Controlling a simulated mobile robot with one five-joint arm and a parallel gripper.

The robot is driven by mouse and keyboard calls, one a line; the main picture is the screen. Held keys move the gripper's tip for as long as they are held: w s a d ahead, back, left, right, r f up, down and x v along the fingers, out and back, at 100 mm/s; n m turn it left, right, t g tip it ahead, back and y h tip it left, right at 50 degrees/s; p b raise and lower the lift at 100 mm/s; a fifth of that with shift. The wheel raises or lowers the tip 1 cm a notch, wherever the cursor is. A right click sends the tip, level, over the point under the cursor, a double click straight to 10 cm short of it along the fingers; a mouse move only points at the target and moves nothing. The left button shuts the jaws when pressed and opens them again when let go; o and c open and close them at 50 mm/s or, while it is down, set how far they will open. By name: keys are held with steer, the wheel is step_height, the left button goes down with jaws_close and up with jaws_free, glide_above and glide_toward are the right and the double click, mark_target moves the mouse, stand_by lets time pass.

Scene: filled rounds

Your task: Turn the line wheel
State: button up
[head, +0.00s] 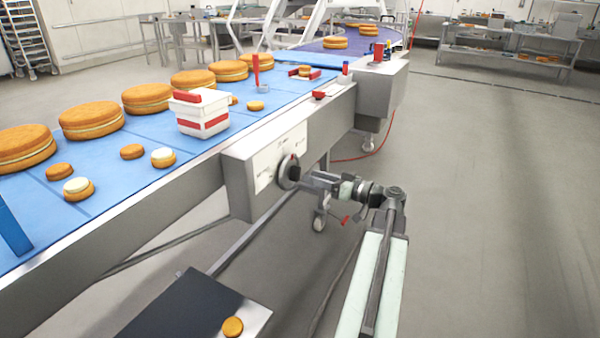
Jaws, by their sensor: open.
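The line wheel (287,172) is a small dark grey knob with a red mark near its top. It sits on a pale labelled panel (266,166) on the side of the conveyor's metal box. The label's writing is too small to read. My gripper (303,178) is open, with its fingertips at the wheel's right edge. My arm reaches in from the lower right. I cannot tell whether the fingers touch the wheel or stand just short of it.
The blue conveyor belt (108,145) carries several large filled rounds (148,98), small rounds and a white box with red bands (202,113). A dark-topped table (180,305) with one small round (232,327) stands in front. The floor at right is clear.

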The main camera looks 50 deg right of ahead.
mark_target(299, 172)
steer(key=x, duration=0.5)
steer(key=shift+w, duration=0.35)
jaws_close()
steer(key=shift+d, duration=0.1)
steer(key=shift+m, duration=0.3)
steer(key=shift+d+f+m+b, duration=0.1)
steer(key=shift+f+m+b, duration=0.05)
steer(key=shift+m, duration=2.2)
steer(key=shift+f+m+b, duration=0.1)
steer(key=shift+f+m, duration=0.1)
steer(key=shift+m, duration=2.2)
steer(key=shift+d+f+m+b, duration=0.1)
steer(key=shift+f+m+b, duration=0.05)
steer(key=shift+m, duration=2.2)
